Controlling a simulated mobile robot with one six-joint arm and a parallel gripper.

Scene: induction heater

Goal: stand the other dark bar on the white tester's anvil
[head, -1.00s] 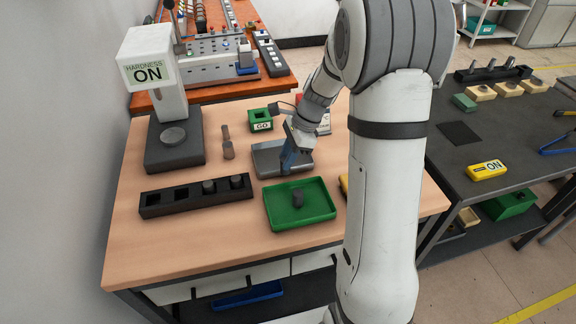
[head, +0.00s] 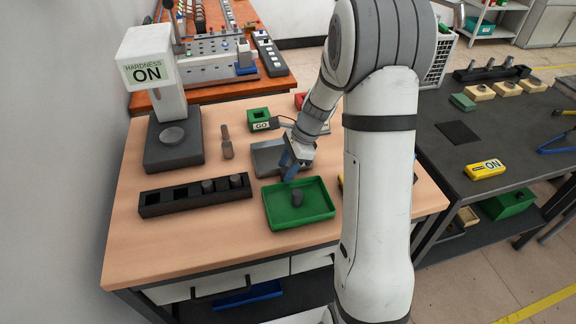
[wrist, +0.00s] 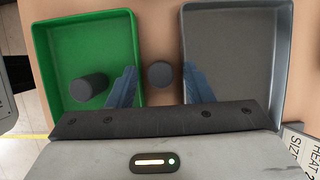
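The white tester (head: 152,75) stands at the back left, its sign reading "HARDNESS ON". Its round grey anvil (head: 173,136) sits bare on the dark base. One dark bar (head: 297,198) stands in the green tray (head: 272,214); it also shows in the wrist view (wrist: 89,88). Another dark round end (wrist: 160,74), seemingly a bar, shows between my fingers over the wood strip between the trays; the head view hides it. My gripper (head: 288,172) points down at the green tray's far edge. In the wrist view its blue fingers (wrist: 159,80) are open, with gaps either side of that round end.
A grey tray (head: 268,147) lies behind the green one. A black rack (head: 168,208) holds dark pieces in its right slots. A green "GO" box (head: 259,114) and a small brownish tool (head: 227,146) lie farther back. Wood is clear at the front left.

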